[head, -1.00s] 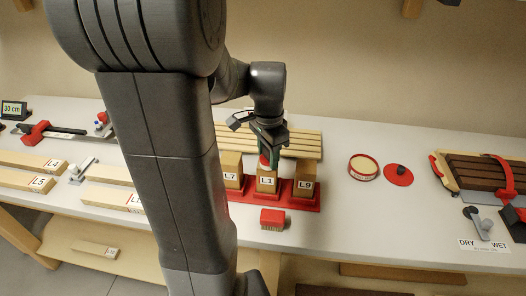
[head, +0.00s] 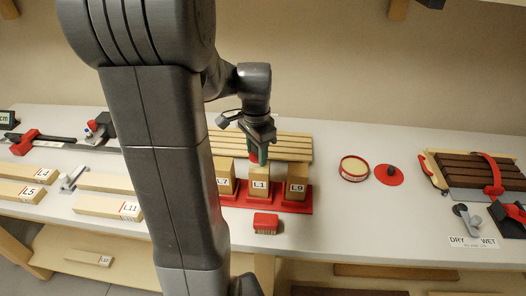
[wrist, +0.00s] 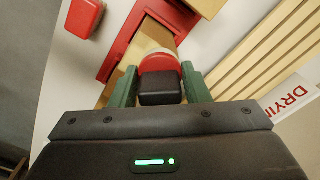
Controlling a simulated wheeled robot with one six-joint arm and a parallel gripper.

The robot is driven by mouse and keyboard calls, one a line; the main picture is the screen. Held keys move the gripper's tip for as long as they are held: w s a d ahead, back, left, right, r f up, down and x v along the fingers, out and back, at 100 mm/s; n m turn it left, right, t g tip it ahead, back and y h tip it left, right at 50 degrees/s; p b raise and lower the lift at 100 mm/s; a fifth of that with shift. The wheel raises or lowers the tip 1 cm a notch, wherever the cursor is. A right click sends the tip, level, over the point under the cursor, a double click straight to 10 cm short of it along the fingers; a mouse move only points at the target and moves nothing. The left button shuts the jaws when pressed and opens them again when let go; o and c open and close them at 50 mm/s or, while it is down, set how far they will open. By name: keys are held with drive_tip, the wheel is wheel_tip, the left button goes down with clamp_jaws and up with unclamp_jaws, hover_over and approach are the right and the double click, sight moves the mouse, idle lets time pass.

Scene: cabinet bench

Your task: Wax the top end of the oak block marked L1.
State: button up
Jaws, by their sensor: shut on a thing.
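The oak block marked L1 (head: 259,188) stands upright in the middle of a red holder (head: 304,208), between blocks L7 (head: 224,182) and L9 (head: 297,184). My gripper (head: 259,155) is over the top end of L1, pointing down. In the wrist view its green fingers (wrist: 160,88) are shut on a wax applicator (wrist: 160,87) with a black knob and a red, pale-edged disc. The applicator hides part of the block top, and I cannot tell if it touches the wood.
A round open tin (head: 354,168) with a tan filling and a red disc with a black knob (head: 389,175) lie to the right. A red brush (head: 265,223) lies in front of the holder. Pale slats (head: 285,146) lie behind. L7 and L9 stand close on both sides.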

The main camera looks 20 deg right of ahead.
drive_tip(key=shift+w+a, duration=0.1)
drive_tip(key=shift+a, duration=0.15)
drive_tip(key=shift+s+d+f, duration=0.1)
drive_tip(key=shift+s+d, duration=0.1)
drive_tip(key=shift+s, duration=0.7)
drive_tip(key=shift+s+d, duration=0.2)
drive_tip(key=shift+s, duration=0.7)
drive_tip(key=shift+w+a, duration=0.75)
drive_tip(key=shift+a, duration=0.3)
drive_tip(key=shift+w+d+p, duration=0.15)
drive_tip(key=shift+w+d, duration=0.05)
drive_tip(key=shift+d, duration=0.7)
drive_tip(key=shift+w+d+p, duration=0.15)
drive_tip(key=shift+d, duration=0.75)
drive_tip(key=shift+s+a, duration=0.2)
drive_tip(key=shift+a, duration=0.75)
drive_tip(key=shift+r+p, duration=2.5)
drive_tip(key=shift+r, duration=0.6)
